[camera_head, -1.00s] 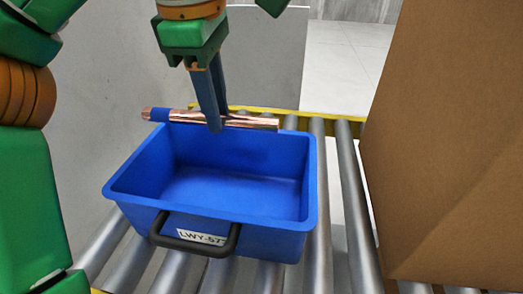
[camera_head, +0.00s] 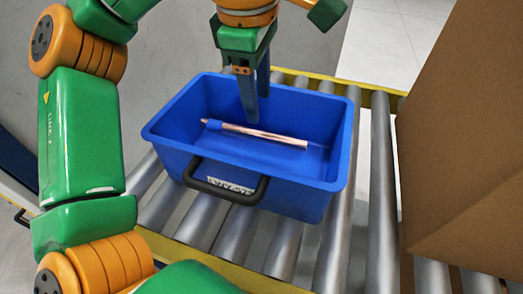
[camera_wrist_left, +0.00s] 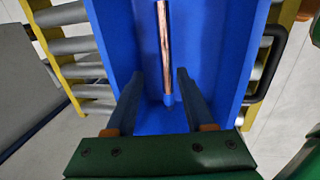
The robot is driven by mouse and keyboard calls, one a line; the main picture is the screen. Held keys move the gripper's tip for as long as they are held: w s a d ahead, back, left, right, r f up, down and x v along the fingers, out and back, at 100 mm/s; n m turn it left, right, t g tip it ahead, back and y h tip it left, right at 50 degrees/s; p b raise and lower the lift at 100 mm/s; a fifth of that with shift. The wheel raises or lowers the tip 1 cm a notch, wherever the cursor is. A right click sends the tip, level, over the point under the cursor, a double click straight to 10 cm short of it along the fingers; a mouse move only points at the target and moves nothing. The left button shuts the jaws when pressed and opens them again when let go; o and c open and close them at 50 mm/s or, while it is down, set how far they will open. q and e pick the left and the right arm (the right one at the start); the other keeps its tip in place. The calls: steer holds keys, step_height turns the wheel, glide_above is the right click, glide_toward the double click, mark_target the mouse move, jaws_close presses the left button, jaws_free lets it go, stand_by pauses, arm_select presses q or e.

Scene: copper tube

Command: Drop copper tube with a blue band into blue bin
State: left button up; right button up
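The copper tube (camera_head: 262,134) with a blue band lies inside the blue bin (camera_head: 165,140), its banded end towards the left in the head view. In the left wrist view the tube (camera_wrist_left: 164,45) lies on the bin's floor (camera_wrist_left: 140,60), ahead of the fingers. My left gripper (camera_head: 255,118) points down over the bin, above the tube. In the left wrist view its two fingers (camera_wrist_left: 157,75) are apart with nothing held between them. My right gripper does not show.
The bin stands on a roller conveyor (camera_head: 345,225) with yellow side rails (camera_head: 325,85). A black handle (camera_head: 222,192) is on the bin's near side. A large cardboard box (camera_head: 460,130) stands at the right.

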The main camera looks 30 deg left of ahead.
arm_select(q)
steer(key=shift+s, duration=0.15)
steer(key=shift+r, duration=0.1)
step_height(320, 180, up, 7)
steer(key=s, duration=0.1)
steer(key=shift+s+d, duration=0.15)
steer(key=shift+d, duration=0.05)
steer(key=shift+a, duration=0.1)
